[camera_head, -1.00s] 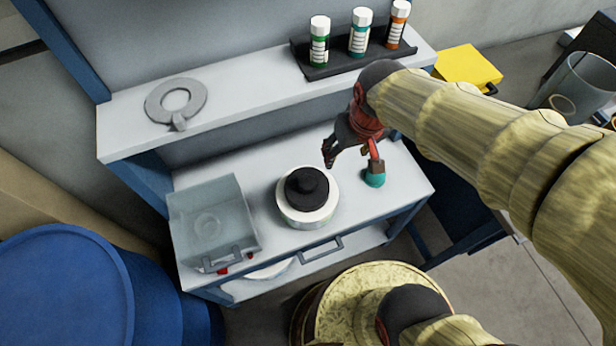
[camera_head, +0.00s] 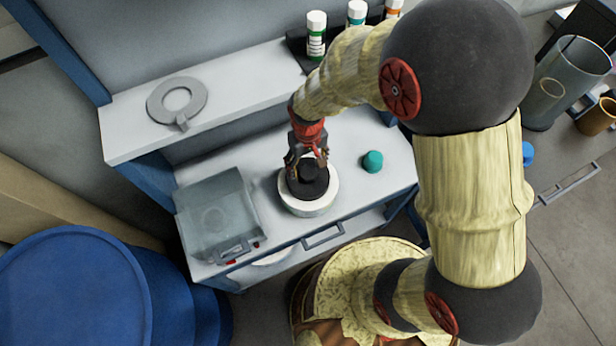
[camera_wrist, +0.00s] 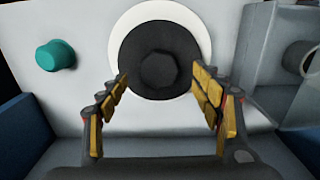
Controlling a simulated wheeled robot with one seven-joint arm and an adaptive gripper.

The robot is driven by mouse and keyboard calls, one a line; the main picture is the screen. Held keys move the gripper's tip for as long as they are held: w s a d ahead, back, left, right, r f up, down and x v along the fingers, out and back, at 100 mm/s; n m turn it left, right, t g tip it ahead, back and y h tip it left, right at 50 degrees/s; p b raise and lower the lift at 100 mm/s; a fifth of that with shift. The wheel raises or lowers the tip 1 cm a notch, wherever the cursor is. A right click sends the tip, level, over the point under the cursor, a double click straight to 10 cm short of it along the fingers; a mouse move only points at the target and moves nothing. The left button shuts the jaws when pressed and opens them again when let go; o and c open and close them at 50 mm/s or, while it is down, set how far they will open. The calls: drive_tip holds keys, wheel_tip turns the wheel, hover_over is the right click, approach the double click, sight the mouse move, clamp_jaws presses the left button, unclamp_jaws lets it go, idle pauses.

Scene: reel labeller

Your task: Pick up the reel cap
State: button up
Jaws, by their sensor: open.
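The reel cap (camera_head: 308,184) is a black disc with a raised knob, on top of the white reel (camera_head: 310,208) on the bench. In the wrist view the black cap (camera_wrist: 160,62) lies on the white round reel (camera_wrist: 206,32), beyond the fingertips. My gripper (camera_head: 307,165) is over the cap, pointing down, and hides part of it in the head view. In the wrist view my gripper (camera_wrist: 160,80) is open, with one finger to each side of the knob. I cannot tell whether the fingers touch the cap.
A teal knob-like piece (camera_head: 373,161) stands right of the reel. A clear box (camera_head: 220,210) stands left of it. A raised shelf (camera_head: 240,92) behind holds a grey ring (camera_head: 177,101) and several labelled vials (camera_head: 316,36). A blue drum (camera_head: 60,290) stands front left.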

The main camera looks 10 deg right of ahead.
sight(308, 172)
wheel_tip(308, 172, down, 4)
drive_tip(key=shift+r+b, duration=0.2)
drive_tip(key=shift+b, duration=0.2)
drive_tip(key=c, duration=0.3)
drive_tip(key=c, duration=1.1)
drive_tip(key=shift+r, duration=0.15)
